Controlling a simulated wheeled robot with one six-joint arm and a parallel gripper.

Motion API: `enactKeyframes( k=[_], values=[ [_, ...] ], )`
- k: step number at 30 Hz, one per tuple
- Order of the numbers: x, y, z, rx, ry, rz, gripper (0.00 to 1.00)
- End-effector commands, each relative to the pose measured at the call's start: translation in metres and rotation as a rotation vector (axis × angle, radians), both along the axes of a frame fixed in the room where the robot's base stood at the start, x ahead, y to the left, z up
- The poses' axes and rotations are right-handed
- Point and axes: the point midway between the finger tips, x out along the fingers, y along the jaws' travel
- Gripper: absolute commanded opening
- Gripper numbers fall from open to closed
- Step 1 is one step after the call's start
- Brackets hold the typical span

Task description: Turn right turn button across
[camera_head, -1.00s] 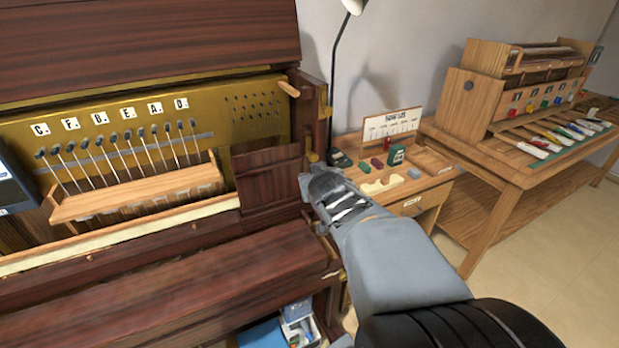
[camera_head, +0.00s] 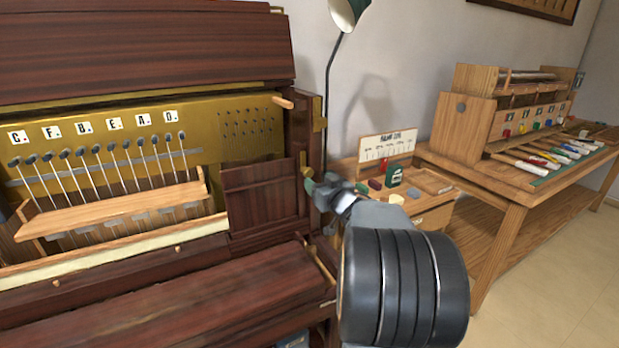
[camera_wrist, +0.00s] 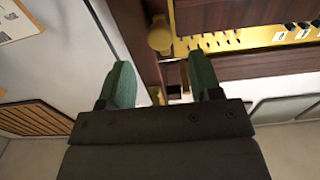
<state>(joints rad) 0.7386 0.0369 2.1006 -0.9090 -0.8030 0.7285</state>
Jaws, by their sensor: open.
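A brass turn button (camera_head: 306,171) sits at the right edge of the upright piano, beside the dark wooden panel (camera_head: 262,197). In the wrist view a rounded brass piece (camera_wrist: 160,38), apparently this button, lies just beyond my fingertips, between their lines. My gripper (camera_head: 313,187) is close to the button in the head view, partly hidden by my own arm. In the wrist view my gripper (camera_wrist: 160,76) has two green fingers spread apart with nothing between them. I cannot tell whether a finger touches the button.
The piano's side post (camera_head: 316,140) stands right beside my gripper. A small table (camera_head: 435,196) with small blocks and a card is behind my arm. A lamp (camera_head: 346,14) stands above it. A longer bench (camera_head: 512,190) with a keyboard model is at the right.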

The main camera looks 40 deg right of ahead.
Motion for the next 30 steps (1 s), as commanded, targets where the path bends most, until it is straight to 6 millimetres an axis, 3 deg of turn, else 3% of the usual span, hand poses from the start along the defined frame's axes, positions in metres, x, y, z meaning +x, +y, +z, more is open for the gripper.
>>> enactKeyframes(
  k=[6,12,25,30],
  values=[
    [0.036,-0.004,-0.001,0.0,0.0,0.002,0.58],
    [0.054,-0.007,-0.001,0.0,0.0,0.0,0.58],
    [0.061,-0.008,0.0,0.0,0.001,-0.001,0.58],
    [0.061,-0.008,0.0,0.0,0.0,-0.001,0.44]
  ],
)
